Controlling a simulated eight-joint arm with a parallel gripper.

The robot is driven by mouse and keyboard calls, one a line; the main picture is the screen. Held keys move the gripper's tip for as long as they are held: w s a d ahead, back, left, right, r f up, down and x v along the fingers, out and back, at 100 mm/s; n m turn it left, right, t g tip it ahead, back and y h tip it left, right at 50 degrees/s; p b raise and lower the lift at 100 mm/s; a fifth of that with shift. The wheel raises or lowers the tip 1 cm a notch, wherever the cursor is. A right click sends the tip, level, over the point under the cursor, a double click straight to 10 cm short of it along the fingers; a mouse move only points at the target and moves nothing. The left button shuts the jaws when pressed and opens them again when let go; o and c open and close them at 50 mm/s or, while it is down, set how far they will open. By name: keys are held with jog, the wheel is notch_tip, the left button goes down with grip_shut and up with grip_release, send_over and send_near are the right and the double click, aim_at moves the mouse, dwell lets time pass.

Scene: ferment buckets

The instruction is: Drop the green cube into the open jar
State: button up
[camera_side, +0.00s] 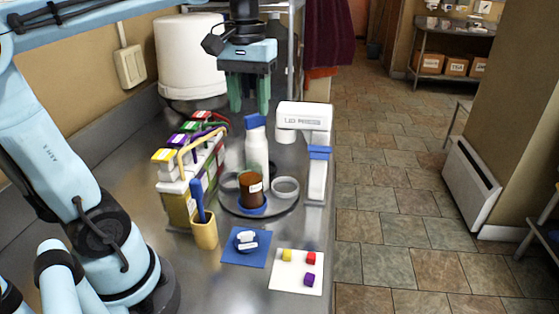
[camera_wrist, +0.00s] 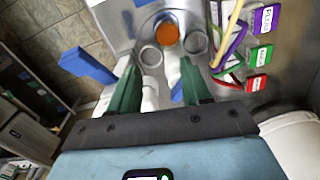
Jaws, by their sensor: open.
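No green cube shows in either view; only yellow (camera_side: 287,255), red (camera_side: 311,258) and purple (camera_side: 309,280) cubes sit on a white card (camera_side: 277,283). An amber jar (camera_side: 252,192) stands upright on the dark round tray (camera_side: 232,207). In the wrist view it shows from above as an orange round (camera_wrist: 167,38); its inside is not clear. My gripper (camera_side: 249,108) is open, with green fingers pointing down, high above and behind the jar. In the wrist view the fingers (camera_wrist: 158,68) are apart, with a white bottle below them.
A white bottle with a blue cap (camera_side: 256,150) stands behind the jar, and a white device (camera_side: 304,115) is at its right. Two grey rings flank the jar. A rack of boxes (camera_side: 190,170) and a yellow cup (camera_side: 204,230) are left. A blue pad (camera_side: 236,257) lies in front.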

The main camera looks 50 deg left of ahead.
jog(key=shift+r, duration=1.7)
jog(key=d+f+m+t, duration=0.3)
jog(key=f, duration=0.5)
jog(key=s+d+f+m+t, duration=0.1)
jog(key=d+f+m+t, duration=0.3)
jog(key=f, duration=0.3)
jog(key=shift+f, duration=0.4)
